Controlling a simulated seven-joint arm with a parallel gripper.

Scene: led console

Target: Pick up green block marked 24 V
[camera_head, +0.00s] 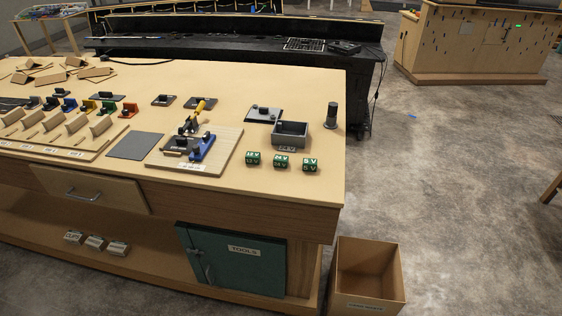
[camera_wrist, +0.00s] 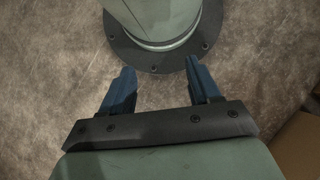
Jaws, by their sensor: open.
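Three small green blocks with white markings stand in a row near the front right of the wooden bench in the head view. The middle green block (camera_head: 281,161) seems to read 24 V, though the print is small. The left green block (camera_head: 253,159) seems to read 12 V, and the right green block (camera_head: 310,165) reads 5 V. My gripper (camera_wrist: 158,72) shows only in the wrist view. Its two blue fingers are apart with nothing between them, over bare floor and my own round base. No block shows in that view.
A grey open tray (camera_head: 290,134) stands just behind the blocks, and a dark upright cylinder (camera_head: 331,116) is to its right. A board with a blue clamp (camera_head: 203,147) lies left of the blocks. A cardboard box (camera_head: 367,277) stands on the floor by the bench's right end.

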